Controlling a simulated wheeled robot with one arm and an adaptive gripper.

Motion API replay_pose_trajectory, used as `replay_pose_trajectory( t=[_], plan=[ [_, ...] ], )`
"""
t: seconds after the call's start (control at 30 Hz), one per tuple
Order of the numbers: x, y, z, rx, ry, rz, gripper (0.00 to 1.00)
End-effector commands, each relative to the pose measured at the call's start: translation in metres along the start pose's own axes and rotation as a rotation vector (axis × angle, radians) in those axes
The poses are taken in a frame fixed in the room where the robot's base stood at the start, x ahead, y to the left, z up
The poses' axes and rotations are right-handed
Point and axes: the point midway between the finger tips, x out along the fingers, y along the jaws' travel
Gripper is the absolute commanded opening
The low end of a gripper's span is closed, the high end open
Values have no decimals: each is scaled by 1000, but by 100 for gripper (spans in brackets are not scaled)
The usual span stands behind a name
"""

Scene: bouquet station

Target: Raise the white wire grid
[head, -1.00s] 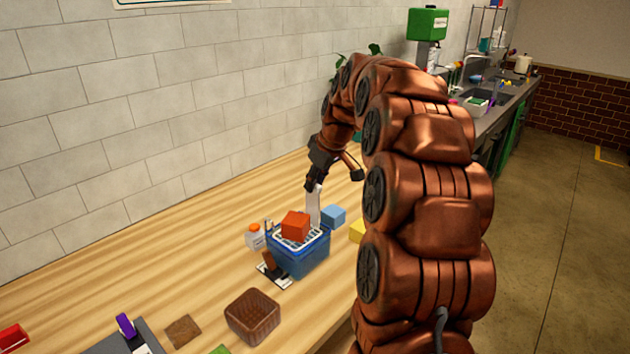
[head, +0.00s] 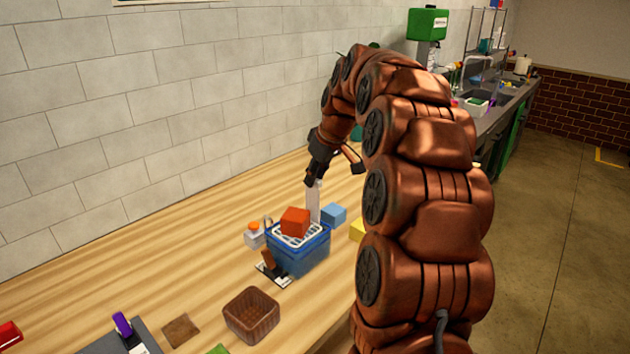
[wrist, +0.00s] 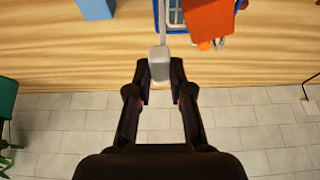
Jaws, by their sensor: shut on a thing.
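The white wire grid (head: 298,241) lies level at the top of a blue tub (head: 300,262). An orange-red block (head: 295,221) rests on the grid. A pale upright handle (head: 314,205) rises from the grid's far right side. My gripper (head: 314,183) is shut on the top of this handle, above the tub. In the wrist view the handle's grey end (wrist: 159,65) sits between the fingertips. The block partly hides the grid in both views, and the tub's inside is mostly hidden.
A light blue block (head: 334,214) stands just right of the tub. A small white bottle with an orange top (head: 254,236) is at its left. A brown basket (head: 251,316) stands in front.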

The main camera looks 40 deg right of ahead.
Motion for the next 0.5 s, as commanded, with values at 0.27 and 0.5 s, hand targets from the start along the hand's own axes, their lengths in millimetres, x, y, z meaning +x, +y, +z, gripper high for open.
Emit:
replay_pose_trajectory(
  t=[0.27, 0.5],
  plan=[
    [-6, 2, -4, -1, 12, 9, 28],
    [-4, 1, -3, 0, 8, 6, 46]
  ],
)
